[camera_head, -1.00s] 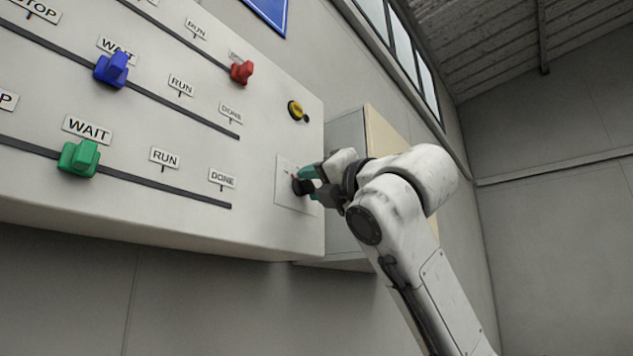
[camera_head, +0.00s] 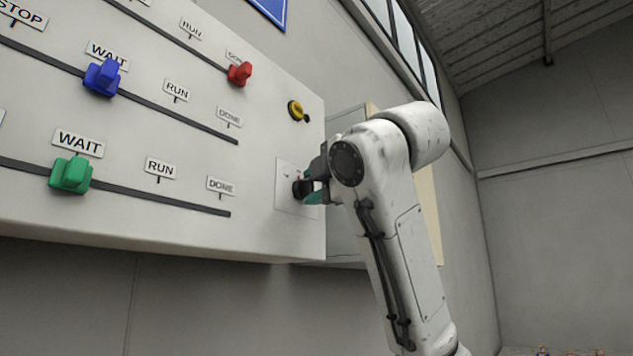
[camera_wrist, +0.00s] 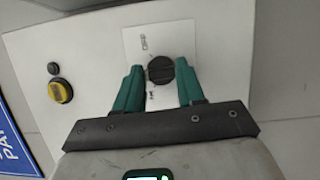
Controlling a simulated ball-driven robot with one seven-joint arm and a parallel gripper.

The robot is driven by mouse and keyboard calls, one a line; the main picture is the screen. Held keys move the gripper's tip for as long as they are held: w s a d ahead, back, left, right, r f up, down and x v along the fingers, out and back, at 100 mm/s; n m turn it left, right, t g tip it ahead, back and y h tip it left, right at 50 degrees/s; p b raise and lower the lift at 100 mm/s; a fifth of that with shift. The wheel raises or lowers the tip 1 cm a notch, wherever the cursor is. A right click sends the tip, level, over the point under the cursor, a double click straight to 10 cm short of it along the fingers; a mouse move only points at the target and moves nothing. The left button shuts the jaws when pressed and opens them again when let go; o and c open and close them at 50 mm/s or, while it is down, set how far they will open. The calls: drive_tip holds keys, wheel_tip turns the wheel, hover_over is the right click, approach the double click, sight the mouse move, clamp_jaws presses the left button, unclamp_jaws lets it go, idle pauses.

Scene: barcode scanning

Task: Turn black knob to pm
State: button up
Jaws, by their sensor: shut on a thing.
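The black knob (camera_wrist: 160,70) sits on a white plate (camera_wrist: 135,42) at the right end of the panel. Small labels are printed on the plate above and below the knob in the wrist view, too blurred to read. My gripper (camera_wrist: 161,75) has its two teal fingers on either side of the knob, shut on it. In the head view the black knob (camera_head: 301,188) shows at the tips of my gripper (camera_head: 312,190), partly covered by the fingers. I cannot read which label the knob points at.
A yellow knob (camera_head: 296,110) is above the plate. Sliders in red (camera_head: 239,74), blue (camera_head: 103,77) and green (camera_head: 71,174) sit on rails to the left. A grey box (camera_head: 345,235) stands right of the panel. A blue sign (camera_head: 270,8) hangs above.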

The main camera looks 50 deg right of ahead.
drive_tip(key=shift+f+m, duration=0.1)
drive_tip(key=shift+m, duration=0.3)
drive_tip(key=o, duration=1)
drive_tip(key=shift+o, duration=0.2)
drive_tip(key=b+v, duration=0.3)
drive_tip(key=v, duration=0.7)
drive_tip(key=shift+s+a, duration=0.15)
drive_tip(key=shift+s, duration=0.2)
